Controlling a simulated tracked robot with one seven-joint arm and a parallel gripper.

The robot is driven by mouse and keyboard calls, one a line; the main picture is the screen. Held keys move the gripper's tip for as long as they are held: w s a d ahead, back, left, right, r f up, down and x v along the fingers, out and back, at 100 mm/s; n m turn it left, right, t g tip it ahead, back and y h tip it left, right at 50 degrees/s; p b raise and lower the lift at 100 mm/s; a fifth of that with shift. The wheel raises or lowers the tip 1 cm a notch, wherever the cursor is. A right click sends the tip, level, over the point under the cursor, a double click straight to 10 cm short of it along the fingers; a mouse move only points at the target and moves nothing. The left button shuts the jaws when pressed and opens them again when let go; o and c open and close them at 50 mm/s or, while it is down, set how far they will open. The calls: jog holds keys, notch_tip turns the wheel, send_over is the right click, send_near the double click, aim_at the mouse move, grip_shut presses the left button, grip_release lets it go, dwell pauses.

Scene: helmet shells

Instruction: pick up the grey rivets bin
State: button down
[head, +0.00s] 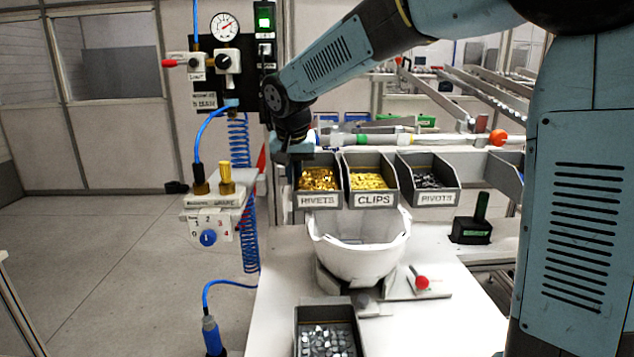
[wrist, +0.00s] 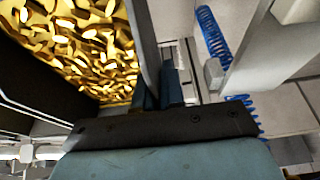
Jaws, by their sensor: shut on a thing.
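The grey rivets bin (head: 318,202) is the leftmost of a row of bins behind the white helmet shell. Its front label reads RIVETS and it holds gold-coloured pieces. My gripper (head: 298,158) is at the bin's left side, pointing down, with its fingertips partly hidden in the head view. In the wrist view, the gold pieces lie in the rivets bin (wrist: 147,45) to the left of the fingers. My gripper (wrist: 165,88) is shut on the bin's side wall there. I cannot tell whether the bin is off its support.
The clips bin (head: 375,200) stands close on the right, with the pivots bin (head: 430,197) beyond it. The white helmet shell (head: 360,250) sits in front. A bin of silver pieces (head: 325,312) is at the near edge. A blue coiled hose (head: 240,150) hangs at left.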

aim_at(293, 187)
jog(key=shift+r, duration=0.15)
jog(key=shift+r, duration=1.35)
jog(key=shift+s, duration=5)
jog(key=shift+s, duration=0.1)
